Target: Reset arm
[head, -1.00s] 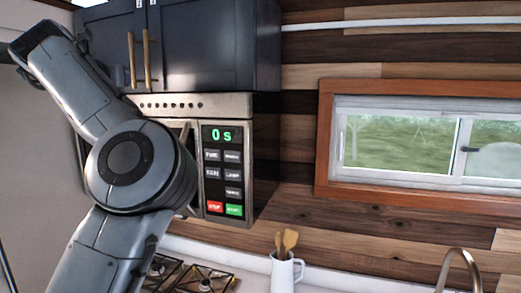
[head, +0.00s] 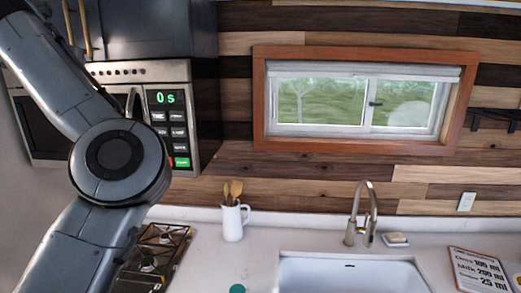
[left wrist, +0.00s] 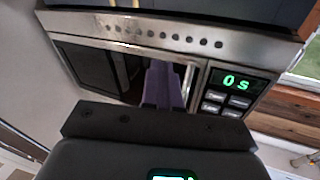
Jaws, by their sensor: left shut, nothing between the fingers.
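My left arm crosses the left side of the head view, but its gripper is out of sight there. In the left wrist view, my left gripper (left wrist: 164,86) shows as two purple fingers, closed together and empty. They point toward the front of the microwave (left wrist: 130,28), near its door handle (left wrist: 189,78). I cannot tell whether they touch it. The microwave (head: 181,72) also shows in the head view, partly hidden by my arm, with its door looking shut and its display reading "0 s". My right gripper is in neither view.
Dark cabinets (head: 150,28) hang above the microwave. A gas stove (head: 158,250) lies below it. On the white counter (head: 215,262) stand a white jug (head: 231,222) with wooden utensils, a sink (head: 345,275) with a tall faucet (head: 362,215), and a recipe board (head: 478,270).

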